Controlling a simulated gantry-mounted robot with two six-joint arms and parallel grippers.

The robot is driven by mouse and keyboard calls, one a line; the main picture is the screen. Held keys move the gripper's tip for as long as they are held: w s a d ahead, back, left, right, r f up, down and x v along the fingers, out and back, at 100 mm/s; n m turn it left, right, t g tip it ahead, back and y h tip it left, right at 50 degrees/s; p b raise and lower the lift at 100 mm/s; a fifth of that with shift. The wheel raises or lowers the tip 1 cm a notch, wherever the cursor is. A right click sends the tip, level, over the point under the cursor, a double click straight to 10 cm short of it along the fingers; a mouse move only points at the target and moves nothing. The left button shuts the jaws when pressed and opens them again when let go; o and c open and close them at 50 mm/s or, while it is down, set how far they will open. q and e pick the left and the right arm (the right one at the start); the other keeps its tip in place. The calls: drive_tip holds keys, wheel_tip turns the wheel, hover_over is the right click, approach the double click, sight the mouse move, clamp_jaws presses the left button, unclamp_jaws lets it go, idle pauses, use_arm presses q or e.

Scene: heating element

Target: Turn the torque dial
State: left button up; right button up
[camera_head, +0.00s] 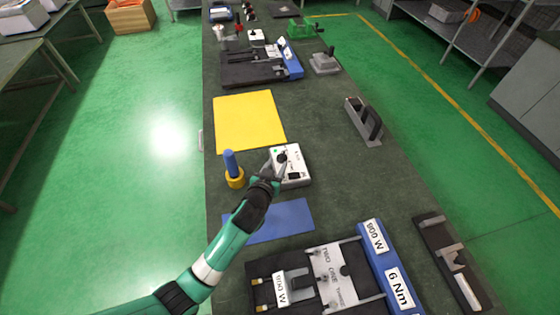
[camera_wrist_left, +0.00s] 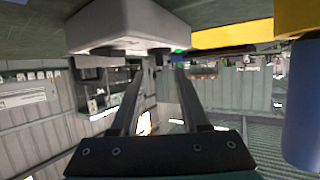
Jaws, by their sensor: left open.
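The torque dial (camera_head: 282,157) is a small black knob on top of a white box (camera_head: 299,180) in the middle of the table. A green light shows near it. In the left wrist view the box (camera_wrist_left: 125,22) is at the top, upside down, with a dark knob (camera_wrist_left: 160,55) on its face beside the green light. My left gripper (camera_head: 279,165) is over the box, close to the dial. In the left wrist view its two fingers (camera_wrist_left: 158,78) are apart, with the knob near the gap between their tips; contact cannot be told. My right gripper is not in view.
A blue-handled tool in a yellow holder (camera_head: 235,182) stands close left of the box. A flat yellow mat (camera_head: 248,120) lies behind it and a blue mat (camera_head: 285,222) in front. A fixture with a blue "6 Nm" rail (camera_head: 385,275) is at the front.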

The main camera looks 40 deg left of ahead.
sight(281, 157)
use_arm(q)
drive_tip(key=b+x, duration=0.1)
drive_tip(key=x, duration=0.3)
drive_tip(key=shift+w+a, duration=0.1)
drive_tip(key=shift+w, duration=0.05)
drive_tip(key=shift+c, duration=0.3)
clamp_jaws()
